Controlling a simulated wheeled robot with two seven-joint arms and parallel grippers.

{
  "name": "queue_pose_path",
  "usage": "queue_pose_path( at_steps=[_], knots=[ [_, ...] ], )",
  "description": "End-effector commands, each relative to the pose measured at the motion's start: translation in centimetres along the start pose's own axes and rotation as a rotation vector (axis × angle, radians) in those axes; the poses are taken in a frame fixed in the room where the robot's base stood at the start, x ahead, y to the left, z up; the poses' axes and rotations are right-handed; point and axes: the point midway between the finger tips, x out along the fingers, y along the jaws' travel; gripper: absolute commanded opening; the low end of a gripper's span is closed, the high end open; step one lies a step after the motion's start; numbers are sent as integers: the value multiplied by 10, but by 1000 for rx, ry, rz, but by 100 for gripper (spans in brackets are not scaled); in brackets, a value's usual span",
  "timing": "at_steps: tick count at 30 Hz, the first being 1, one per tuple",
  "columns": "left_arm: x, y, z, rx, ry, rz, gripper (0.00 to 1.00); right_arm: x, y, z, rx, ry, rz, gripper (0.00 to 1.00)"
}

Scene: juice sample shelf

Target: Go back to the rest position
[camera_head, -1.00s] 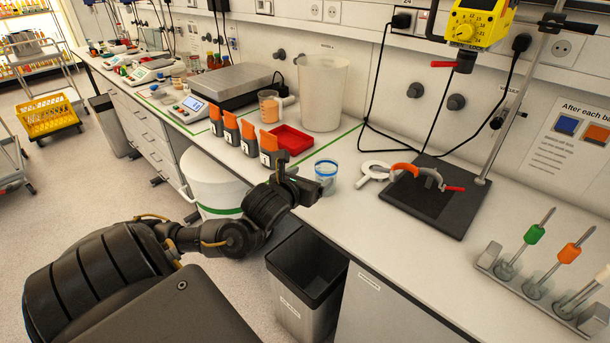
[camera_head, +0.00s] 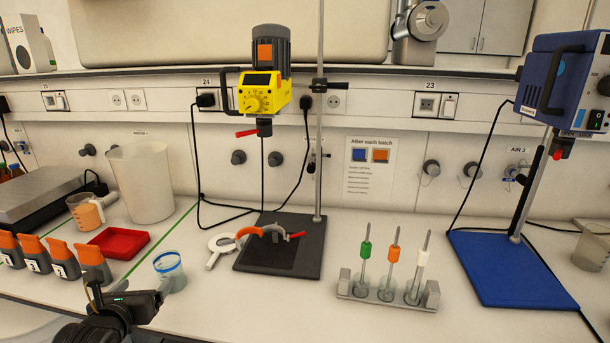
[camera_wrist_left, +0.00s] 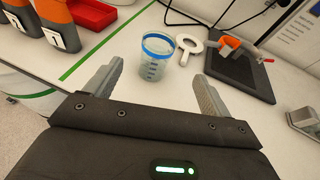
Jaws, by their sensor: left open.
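My left gripper (camera_head: 158,297) is at the lower left of the head view, at the bench's front edge. In the left wrist view its two fingers (camera_wrist_left: 155,85) are spread apart with nothing held between them. A clear beaker with a blue rim (camera_head: 170,272) stands upright on the bench just beyond the fingertips; it also shows in the left wrist view (camera_wrist_left: 155,58). My right gripper is in neither view.
Orange-topped containers (camera_head: 62,262) and a red tray (camera_head: 118,243) stand left of the beaker. A yellow stirrer (camera_head: 264,92) hangs over a black base plate (camera_head: 265,262). A rack of stirring rods (camera_head: 388,298) and a blue stand (camera_head: 510,270) are to the right.

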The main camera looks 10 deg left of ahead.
Motion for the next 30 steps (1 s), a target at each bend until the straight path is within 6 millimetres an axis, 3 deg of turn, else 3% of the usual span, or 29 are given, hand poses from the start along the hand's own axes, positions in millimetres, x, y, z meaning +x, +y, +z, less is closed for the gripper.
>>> queue_pose_path(
  at_steps=[5, 11, 15, 21, 30],
  knots=[
    [-6, -14, -44, -276, 113, -7, 82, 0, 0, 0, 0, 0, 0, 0],
    [-31, -41, -127, -860, 334, 86, 82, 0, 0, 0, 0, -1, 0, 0],
    [-58, -58, -182, -1274, 464, 247, 82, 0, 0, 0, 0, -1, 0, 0],
    [-106, -77, -248, -1811, 555, 590, 82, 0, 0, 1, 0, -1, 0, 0],
    [-163, -93, -304, -2290, 480, 1062, 82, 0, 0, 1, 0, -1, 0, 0]
  ],
)
